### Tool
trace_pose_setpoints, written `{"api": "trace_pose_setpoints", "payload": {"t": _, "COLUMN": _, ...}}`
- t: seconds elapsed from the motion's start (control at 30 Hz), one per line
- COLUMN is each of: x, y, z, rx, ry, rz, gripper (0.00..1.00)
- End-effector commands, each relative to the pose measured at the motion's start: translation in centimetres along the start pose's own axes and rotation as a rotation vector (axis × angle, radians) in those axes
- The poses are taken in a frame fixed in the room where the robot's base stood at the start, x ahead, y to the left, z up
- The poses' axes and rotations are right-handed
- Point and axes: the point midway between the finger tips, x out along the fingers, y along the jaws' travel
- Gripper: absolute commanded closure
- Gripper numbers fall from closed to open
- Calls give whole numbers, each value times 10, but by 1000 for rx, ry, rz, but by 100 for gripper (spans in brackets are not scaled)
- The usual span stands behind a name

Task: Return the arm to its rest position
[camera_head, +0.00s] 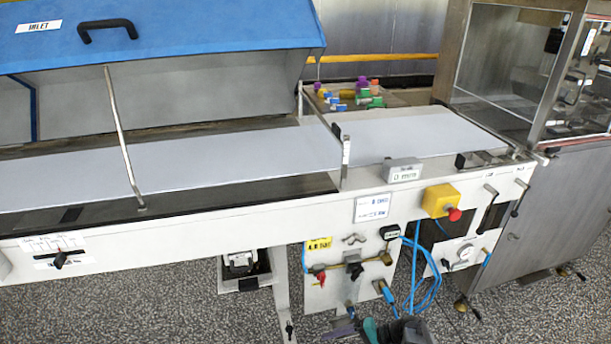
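Part of my arm shows at the bottom edge, right of centre, as dark grey and black parts with a teal piece. My gripper (343,329) seems to be the grey end at its left. It is cut off by the frame edge, so its fingers and anything between them cannot be made out. It appears low in front of the machine, below the valve panel (340,291), and I see no contact with it.
A long machine carries a white belt (230,160) under a raised blue lid (170,32). Colourful blocks (362,92) lie behind the belt. A yellow box with a red button (442,201), blue hoses (427,290) and valves are on its front. Speckled floor (150,310) is open at lower left.

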Motion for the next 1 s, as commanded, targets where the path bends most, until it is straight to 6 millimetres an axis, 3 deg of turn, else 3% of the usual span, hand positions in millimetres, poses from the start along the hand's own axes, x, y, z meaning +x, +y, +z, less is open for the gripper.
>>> {"api": "trace_pose_setpoints", "payload": {"t": 0.03, "x": 10, "y": 0, "z": 20, "rx": -4, "ry": -33, "rz": 46, "gripper": 25}}
{"api": "trace_pose_setpoints", "payload": {"t": 0.3, "x": 48, "y": 39, "z": 103, "rx": -42, "ry": -185, "rz": 333, "gripper": 25}}
{"api": "trace_pose_setpoints", "payload": {"t": 0.53, "x": 42, "y": 87, "z": 166, "rx": -98, "ry": -282, "rz": 624, "gripper": 25}}
{"api": "trace_pose_setpoints", "payload": {"t": 0.73, "x": 12, "y": 130, "z": 187, "rx": -142, "ry": -301, "rz": 851, "gripper": 25}}
{"api": "trace_pose_setpoints", "payload": {"t": 1.0, "x": -35, "y": 159, "z": 178, "rx": -185, "ry": -256, "rz": 1067, "gripper": 25}}
